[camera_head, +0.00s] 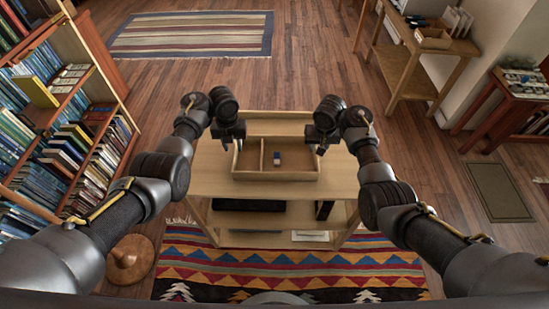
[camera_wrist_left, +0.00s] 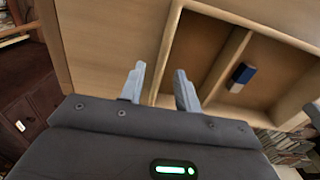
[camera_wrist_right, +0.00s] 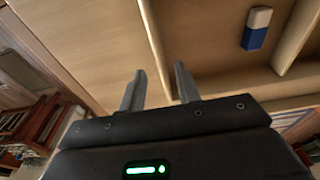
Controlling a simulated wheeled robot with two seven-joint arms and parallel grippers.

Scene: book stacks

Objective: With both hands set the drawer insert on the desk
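The drawer insert (camera_head: 276,175) is a shallow, open wooden tray with a divider, on the top of the wooden desk (camera_head: 217,174). It looks level; any small gap beneath it cannot be told. A blue and white block (camera_head: 277,158) lies inside. My left gripper (camera_head: 234,146) is at the insert's left wall; the left wrist view shows its open fingers (camera_wrist_left: 159,72) either side of that wall (camera_wrist_left: 167,50). My right gripper (camera_head: 320,150) is at the right wall; the right wrist view shows its fingers (camera_wrist_right: 159,70) apart, with the wall (camera_wrist_right: 151,35) between them.
The desk has a raised back ledge (camera_head: 280,126) and lower shelves with a dark item (camera_head: 248,205). A bookshelf (camera_head: 80,120) stands at left, a round wooden stool (camera_head: 130,259) near it. A side table (camera_head: 410,70) is at back right. Bare desk top shows around the insert.

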